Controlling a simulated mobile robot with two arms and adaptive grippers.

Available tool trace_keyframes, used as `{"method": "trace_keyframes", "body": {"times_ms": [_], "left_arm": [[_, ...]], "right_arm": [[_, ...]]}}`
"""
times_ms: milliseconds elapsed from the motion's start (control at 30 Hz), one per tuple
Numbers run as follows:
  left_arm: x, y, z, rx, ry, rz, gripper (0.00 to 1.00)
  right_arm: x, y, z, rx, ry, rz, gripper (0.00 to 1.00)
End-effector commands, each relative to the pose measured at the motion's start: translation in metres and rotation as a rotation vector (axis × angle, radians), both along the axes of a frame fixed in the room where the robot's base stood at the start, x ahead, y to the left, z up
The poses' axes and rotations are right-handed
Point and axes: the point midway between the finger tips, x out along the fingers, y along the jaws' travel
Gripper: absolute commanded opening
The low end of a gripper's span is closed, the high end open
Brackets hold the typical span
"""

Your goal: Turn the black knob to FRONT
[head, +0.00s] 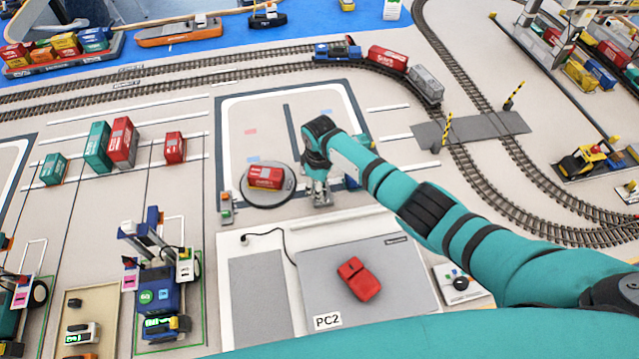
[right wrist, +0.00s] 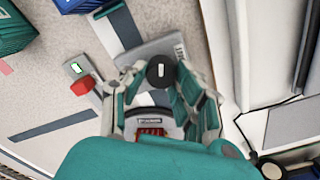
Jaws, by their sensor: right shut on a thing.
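In the right wrist view, the black knob (right wrist: 153,77) is round with a short white mark that stands about upright in the picture. My right gripper (right wrist: 160,90) is shut on this knob, one finger on each side. A grey plate with dark lettering (right wrist: 178,47) lies just beyond the knob; I cannot read the lettering, and no FRONT label is legible. In the head view, my right gripper (head: 320,192) points down beside the round turntable and hides the knob. My left gripper is not in view.
A red container (head: 266,178) sits on the dark round turntable (head: 287,192). Rails with a train (head: 388,58) run behind.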

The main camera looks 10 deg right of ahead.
Motion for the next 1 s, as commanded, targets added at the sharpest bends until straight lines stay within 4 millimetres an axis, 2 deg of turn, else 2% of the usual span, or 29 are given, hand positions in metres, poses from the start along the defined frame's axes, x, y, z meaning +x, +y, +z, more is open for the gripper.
{"method": "trace_keyframes", "body": {"times_ms": [400, 1000], "left_arm": [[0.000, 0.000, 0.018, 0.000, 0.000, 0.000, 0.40], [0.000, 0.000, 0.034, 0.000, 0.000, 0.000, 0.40]], "right_arm": [[0.002, 0.000, 0.003, 0.002, -0.001, -0.395, 0.00], [0.003, -0.003, 0.002, 0.001, -0.002, -0.946, 0.00]]}}
